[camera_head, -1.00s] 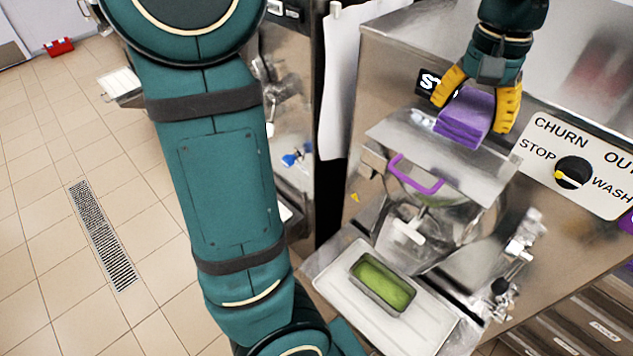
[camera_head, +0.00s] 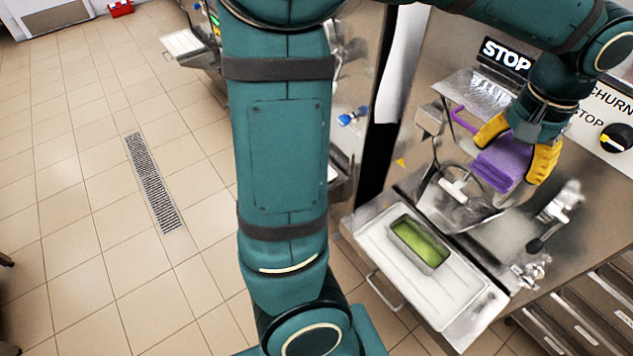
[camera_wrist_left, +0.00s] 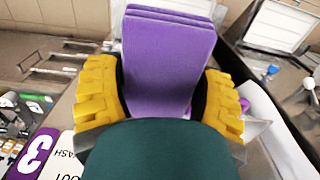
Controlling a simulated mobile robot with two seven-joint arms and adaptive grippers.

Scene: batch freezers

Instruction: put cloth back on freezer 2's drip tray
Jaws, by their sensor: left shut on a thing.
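My left gripper (camera_head: 518,155) is shut on a folded purple cloth (camera_head: 499,164). It holds the cloth in front of the freezer's door, up and to the right of the white drip tray (camera_head: 468,291). In the left wrist view, the cloth (camera_wrist_left: 165,65) stands between the yellow fingers of my left gripper (camera_wrist_left: 165,85). The tray sticks out below the freezer (camera_head: 605,190) and carries a pan of green stuff (camera_head: 420,244). The freezer's number does not show in the head view. My right gripper is not in view.
Taps (camera_head: 530,272) and a black-knobbed lever (camera_head: 538,245) stick out right of the tray. A purple handle (camera_head: 460,118) shows left of my gripper. Another freezer (camera_head: 350,100) stands left.

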